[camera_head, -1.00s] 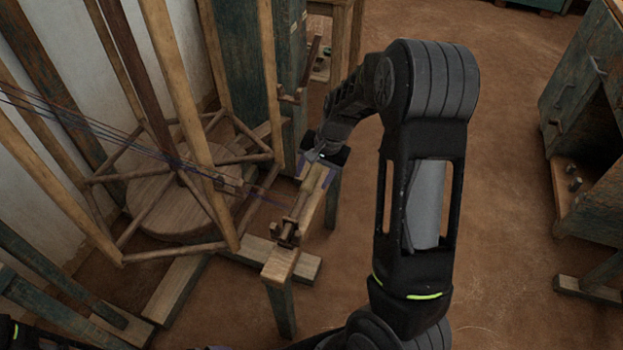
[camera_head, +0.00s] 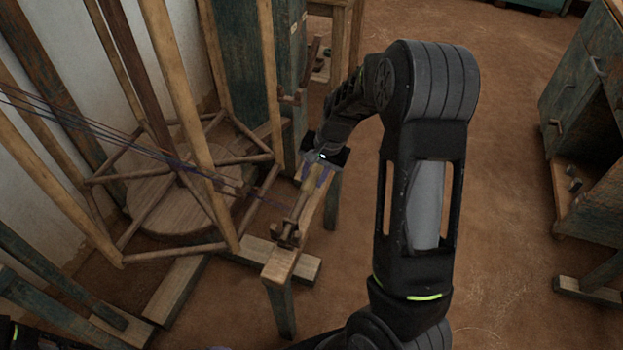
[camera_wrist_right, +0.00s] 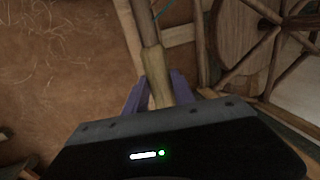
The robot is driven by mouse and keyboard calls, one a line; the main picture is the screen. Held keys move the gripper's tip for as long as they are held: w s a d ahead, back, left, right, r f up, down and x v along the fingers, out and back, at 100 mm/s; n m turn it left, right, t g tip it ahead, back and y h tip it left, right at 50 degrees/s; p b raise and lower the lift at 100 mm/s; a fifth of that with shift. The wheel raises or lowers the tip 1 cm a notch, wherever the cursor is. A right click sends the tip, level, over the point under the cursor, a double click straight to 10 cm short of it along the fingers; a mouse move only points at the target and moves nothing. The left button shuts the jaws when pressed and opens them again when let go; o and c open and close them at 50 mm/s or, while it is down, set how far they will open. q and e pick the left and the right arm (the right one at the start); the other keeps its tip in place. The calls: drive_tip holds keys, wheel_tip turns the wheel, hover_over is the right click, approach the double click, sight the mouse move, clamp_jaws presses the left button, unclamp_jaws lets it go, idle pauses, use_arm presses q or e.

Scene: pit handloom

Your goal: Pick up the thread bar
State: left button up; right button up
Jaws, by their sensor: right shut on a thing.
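The thread bar (camera_head: 302,203) is a pale wooden rod lying along a narrow wooden stand (camera_head: 281,262), with its near end by a small upright block on the stand. My right gripper (camera_head: 318,174) is at the bar's far part, its purple fingers on either side of it. In the right wrist view the bar (camera_wrist_right: 153,62) runs up from between the purple fingers (camera_wrist_right: 158,92), and the gripper is shut on it. Whether the bar is clear of the stand cannot be told. My left gripper is not in view.
A large wooden reel frame (camera_head: 190,160) with slanted posts stands just left of the stand, and dark threads (camera_head: 90,125) run across it. A green cabinet (camera_head: 590,125) stands at the right. The brown floor (camera_head: 520,130) between is mostly clear.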

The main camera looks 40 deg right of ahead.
sight(313, 176)
clamp_jaws()
wheel_tip(313, 176, up, 10)
drive_tip(key=p, duration=0.2)
idle(0.4)
drive_tip(key=shift+r, duration=0.1)
idle(0.4)
